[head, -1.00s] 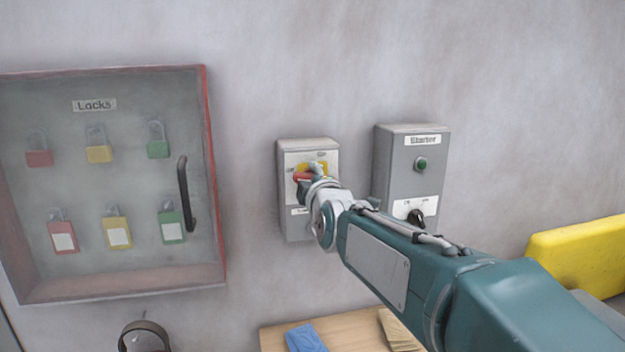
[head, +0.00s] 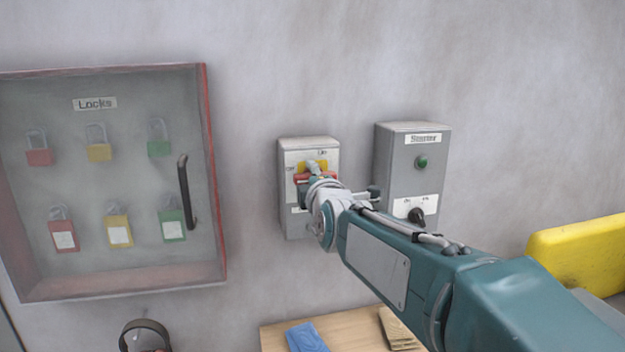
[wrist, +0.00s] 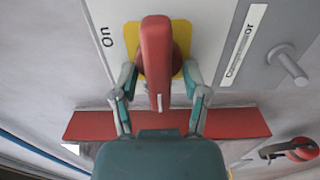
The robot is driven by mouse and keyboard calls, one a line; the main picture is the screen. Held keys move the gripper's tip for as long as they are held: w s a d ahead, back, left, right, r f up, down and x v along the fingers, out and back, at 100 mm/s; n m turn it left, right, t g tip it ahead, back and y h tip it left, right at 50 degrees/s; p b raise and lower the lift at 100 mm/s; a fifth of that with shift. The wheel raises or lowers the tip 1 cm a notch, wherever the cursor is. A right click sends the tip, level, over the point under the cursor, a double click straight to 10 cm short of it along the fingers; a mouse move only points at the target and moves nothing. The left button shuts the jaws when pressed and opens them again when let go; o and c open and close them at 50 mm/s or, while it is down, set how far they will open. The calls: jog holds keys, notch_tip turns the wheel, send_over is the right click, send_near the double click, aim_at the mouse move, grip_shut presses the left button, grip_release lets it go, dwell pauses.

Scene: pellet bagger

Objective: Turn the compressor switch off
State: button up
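The compressor switch is a red handle (wrist: 156,55) on a yellow plate (wrist: 132,38), on a grey box marked "Compressor" (wrist: 245,42). In the head view the box (head: 290,222) hangs on the wall, with the red handle (head: 302,178) lying roughly level and partly hidden by my gripper (head: 312,176). In the wrist view the "On" mark is left of the handle, which points down the picture, not at that mark. My gripper (wrist: 160,78) is open, one finger on each side of the handle, with visible gaps.
A grey starter box (head: 390,165) with a green button and black knob is close on the right. A red-framed lock cabinet (head: 212,180) with several padlocks is on the left. A wooden surface (head: 350,325) is below, a yellow object (head: 580,255) at far right.

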jog(key=shift+a+f, duration=0.15)
jog(key=shift+a, duration=0.05)
dwell(0.3)
jog(key=shift+s+d, duration=0.1)
jog(key=shift+s, duration=0.1)
jog(key=v, duration=1.1)
jog(key=shift+s, duration=0.3)
